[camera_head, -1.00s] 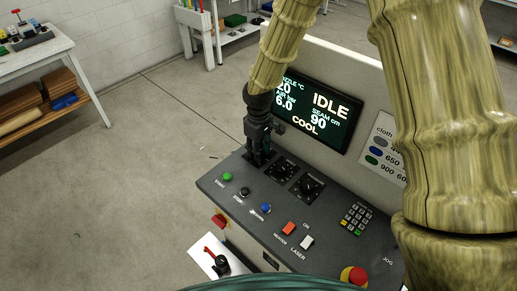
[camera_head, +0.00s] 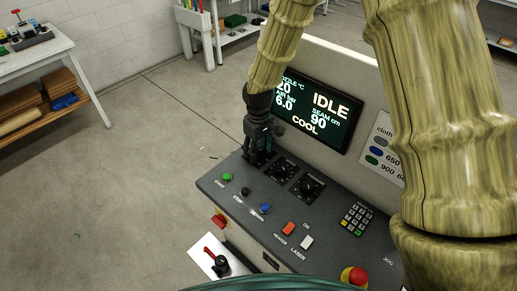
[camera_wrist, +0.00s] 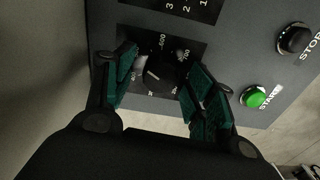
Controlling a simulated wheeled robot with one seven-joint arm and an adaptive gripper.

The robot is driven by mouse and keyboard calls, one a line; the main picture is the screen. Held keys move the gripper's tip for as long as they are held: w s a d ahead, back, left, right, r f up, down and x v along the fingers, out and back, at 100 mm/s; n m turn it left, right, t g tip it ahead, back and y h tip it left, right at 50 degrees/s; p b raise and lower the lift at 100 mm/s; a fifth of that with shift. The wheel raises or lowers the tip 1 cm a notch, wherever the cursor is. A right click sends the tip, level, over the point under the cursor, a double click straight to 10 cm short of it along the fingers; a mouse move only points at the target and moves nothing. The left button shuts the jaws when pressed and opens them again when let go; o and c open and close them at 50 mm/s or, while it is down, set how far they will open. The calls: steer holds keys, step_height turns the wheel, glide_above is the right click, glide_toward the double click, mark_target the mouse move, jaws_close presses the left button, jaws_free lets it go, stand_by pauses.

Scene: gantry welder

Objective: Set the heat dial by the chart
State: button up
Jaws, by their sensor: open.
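The heat dial (camera_wrist: 160,75) is a dark round knob in the wrist view, with a scale around it on which 600 and 700 can be read. I cannot tell its setting exactly. My gripper (camera_wrist: 157,72) is open, with one green-padded finger on each side of the knob; I cannot tell whether they touch it. In the head view my gripper (camera_head: 259,151) points down over the panel's back left corner and hides this dial. The chart (camera_head: 384,148) at the right shows coloured dots, "cloth", 650 and 900; my arm covers its right part.
The screen (camera_head: 315,112) reads IDLE, COOL, nozzle 20, air 6.0 and seam 90. Two more dials (camera_head: 312,186) sit right of my gripper. A green start button (camera_head: 227,177), a stop button, rocker switches, a keypad (camera_head: 356,218) and a red emergency button (camera_head: 354,276) share the panel.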

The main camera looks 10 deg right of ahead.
mark_target(258, 150)
steer(key=shift+r, duration=0.1)
step_height(258, 150, up, 12)
stand_by(0.6)
stand_by(0.4)
